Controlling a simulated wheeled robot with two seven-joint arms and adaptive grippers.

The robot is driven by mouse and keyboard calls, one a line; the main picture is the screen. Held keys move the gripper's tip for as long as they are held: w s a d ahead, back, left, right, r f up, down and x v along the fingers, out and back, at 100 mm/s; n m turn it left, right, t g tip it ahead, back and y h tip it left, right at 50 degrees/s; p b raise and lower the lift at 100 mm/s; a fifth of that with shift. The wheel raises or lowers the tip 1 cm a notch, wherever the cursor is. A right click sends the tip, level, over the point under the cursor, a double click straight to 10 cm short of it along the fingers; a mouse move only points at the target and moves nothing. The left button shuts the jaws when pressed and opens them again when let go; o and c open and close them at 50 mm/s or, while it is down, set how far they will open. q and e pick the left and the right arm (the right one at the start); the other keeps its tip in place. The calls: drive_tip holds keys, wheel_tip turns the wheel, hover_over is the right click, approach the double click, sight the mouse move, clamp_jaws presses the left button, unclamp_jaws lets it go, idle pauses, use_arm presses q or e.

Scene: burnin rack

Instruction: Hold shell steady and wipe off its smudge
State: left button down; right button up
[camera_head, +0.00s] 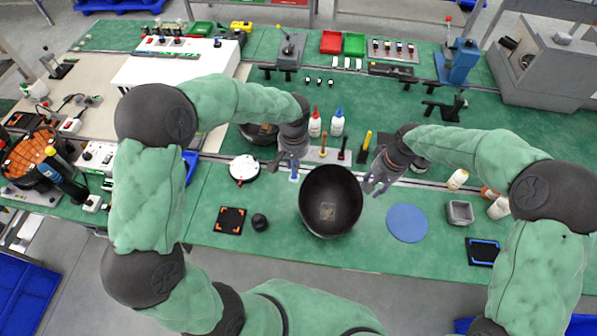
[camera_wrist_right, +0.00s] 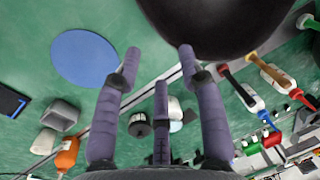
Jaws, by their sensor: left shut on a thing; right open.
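The shell (camera_head: 343,192) is a large black bowl on the green bench, open side up. A tan smudge (camera_head: 327,211) shows on its inside. My right gripper (camera_head: 375,186) is open and empty beside the shell's right rim. In the right wrist view its spread fingers (camera_wrist_right: 160,62) point toward the bench, with the shell's dark outer wall (camera_wrist_right: 215,25) at the top. I cannot tell whether they touch.
Upright tools with red, black and yellow handles (camera_head: 367,141) stand behind the shell, near white bottles (camera_head: 337,124). A round blue mat (camera_head: 407,222) lies to the right, and a grey tray (camera_head: 460,213) beyond it. A black square pad (camera_head: 230,221) and small black knob (camera_head: 259,222) lie left.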

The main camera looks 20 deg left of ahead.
sight(360, 201)
use_arm(q)
drive_tip(key=w+d+r+n, duration=0.1)
drive_tip(key=d+r+n, duration=0.2)
drive_tip(key=d+r, duration=0.5)
drive_tip(key=shift+w+d+r, duration=0.2)
drive_tip(key=shift+d+r, duration=0.05)
drive_tip(key=shift+d, duration=0.7)
use_arm(e)
drive_tip(key=f, duration=0.4)
drive_tip(key=a+f, duration=0.1)
drive_tip(key=f, duration=0.3)
drive_tip(key=a+f, duration=0.1)
drive_tip(key=f, duration=0.3)
drive_tip(key=shift+s, duration=0.1)
drive_tip(key=shift+r, duration=0.1)
clamp_jaws()
